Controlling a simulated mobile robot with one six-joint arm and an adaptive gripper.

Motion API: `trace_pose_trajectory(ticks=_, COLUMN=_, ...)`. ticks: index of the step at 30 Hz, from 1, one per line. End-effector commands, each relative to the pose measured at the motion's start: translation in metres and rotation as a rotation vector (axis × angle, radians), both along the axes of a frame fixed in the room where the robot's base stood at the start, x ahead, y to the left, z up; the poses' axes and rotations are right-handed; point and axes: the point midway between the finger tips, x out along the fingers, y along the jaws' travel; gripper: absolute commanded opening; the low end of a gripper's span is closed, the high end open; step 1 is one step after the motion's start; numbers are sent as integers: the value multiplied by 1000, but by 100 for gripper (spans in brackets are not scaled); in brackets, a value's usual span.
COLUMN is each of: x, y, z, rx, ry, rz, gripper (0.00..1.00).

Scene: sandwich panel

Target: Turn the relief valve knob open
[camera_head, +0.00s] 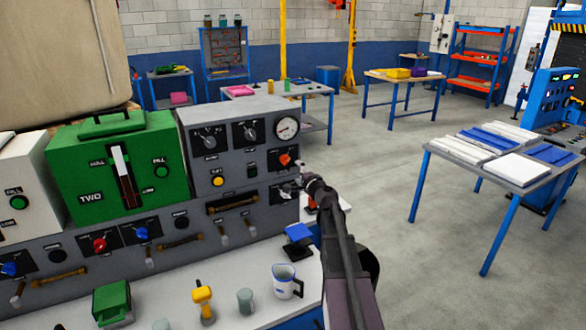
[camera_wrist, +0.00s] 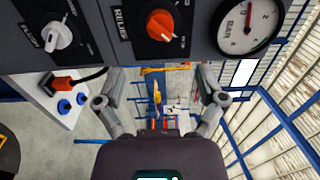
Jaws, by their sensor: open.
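The relief knob (camera_head: 285,159) is orange on a black plate on the grey panel, below the round gauge. In the wrist view the relief knob (camera_wrist: 161,24) is near the top, beside the RELIEF label, its grip slanted. My gripper (camera_head: 288,190) is at the panel's right end, just below the knob in the head view. In the wrist view my gripper (camera_wrist: 159,72) is open, its two fingers spread apart. The knob shows above the gap between the fingertips, and no contact shows. Nothing is between the fingers.
A BAR gauge (camera_wrist: 245,25) and a white FLUSH knob (camera_wrist: 58,36) flank the relief knob. A green TWO box (camera_head: 80,165) stands at left. A white jug (camera_head: 286,281) and a yellow-handled tool (camera_head: 203,300) are on the bench.

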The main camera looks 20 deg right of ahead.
Motion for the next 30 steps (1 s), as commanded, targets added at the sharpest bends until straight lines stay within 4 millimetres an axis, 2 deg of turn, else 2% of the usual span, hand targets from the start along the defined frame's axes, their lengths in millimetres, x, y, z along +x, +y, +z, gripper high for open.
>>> trace_pose_trajectory(ticks=3, x=-15, y=0, z=0, rx=0, ry=0, rz=0, gripper=89)
trace_pose_trajectory(ticks=7, x=-21, y=-1, z=0, rx=0, ry=0, rz=0, gripper=89)
trace_pose_trajectory(ticks=25, x=-22, y=-1, z=0, rx=0, ry=0, rz=0, gripper=89)
trace_pose_trajectory(ticks=30, x=-23, y=12, z=-3, rx=-25, ry=13, rz=29, gripper=89)
